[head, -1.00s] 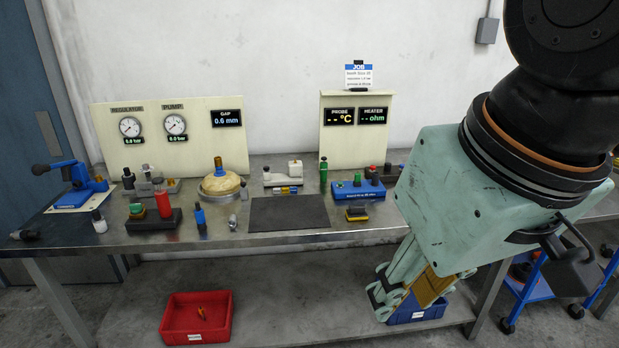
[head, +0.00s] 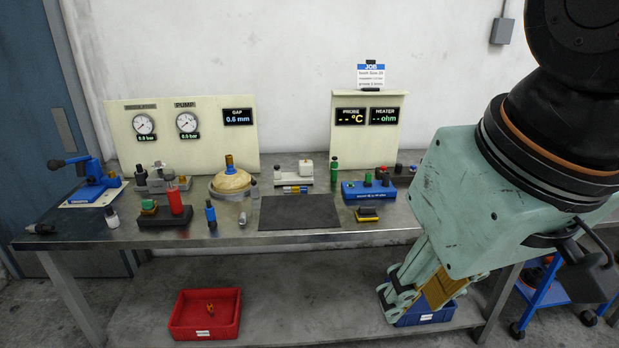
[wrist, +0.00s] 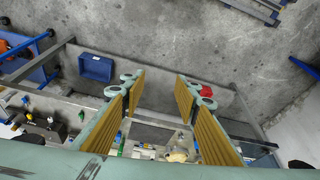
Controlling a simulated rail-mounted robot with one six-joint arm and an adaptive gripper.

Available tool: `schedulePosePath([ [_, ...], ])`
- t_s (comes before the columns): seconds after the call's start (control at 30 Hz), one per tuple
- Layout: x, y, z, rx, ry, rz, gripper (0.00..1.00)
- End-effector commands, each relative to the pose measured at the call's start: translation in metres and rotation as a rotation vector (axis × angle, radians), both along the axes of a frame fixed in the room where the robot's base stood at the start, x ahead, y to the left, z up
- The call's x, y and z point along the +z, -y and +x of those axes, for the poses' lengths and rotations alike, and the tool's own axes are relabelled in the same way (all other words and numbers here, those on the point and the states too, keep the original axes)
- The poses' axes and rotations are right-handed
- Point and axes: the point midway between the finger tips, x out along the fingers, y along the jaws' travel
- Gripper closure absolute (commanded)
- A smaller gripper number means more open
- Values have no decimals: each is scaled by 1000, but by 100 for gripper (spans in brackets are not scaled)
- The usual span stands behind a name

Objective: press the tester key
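A blue block (head: 352,190) with green and red knobs stands on the bench, below the probe and heater displays (head: 367,116). A small yellow and black piece (head: 367,215) lies in front of it. I cannot tell for certain which part is the tester key. My gripper (head: 418,290) hangs in front of the bench at the right, its fingers pointing down, apart from these things. In the wrist view its two fingers (wrist: 160,88) are spread wide with nothing between them. My arm hides part of the bench's right end.
A dark mat (head: 298,213) lies mid-bench. A domed part (head: 230,182), a red cylinder on a dark base (head: 164,220) and a blue lever press (head: 95,186) stand to the left. A red bin (head: 176,322) and a blue bin (head: 423,317) sit on the lower shelf.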

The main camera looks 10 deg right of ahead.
Motion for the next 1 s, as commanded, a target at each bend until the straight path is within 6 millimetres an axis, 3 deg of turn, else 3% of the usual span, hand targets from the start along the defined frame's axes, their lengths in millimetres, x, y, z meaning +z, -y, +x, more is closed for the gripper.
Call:
schedulePosePath([
  [0.1,0,0,0,0,0,0,72],
  [0.4,5,0,6,-1,0,0,99],
  [0.67,20,2,28,-6,-3,0,100],
  [1.0,46,6,76,-15,-7,0,100],
])
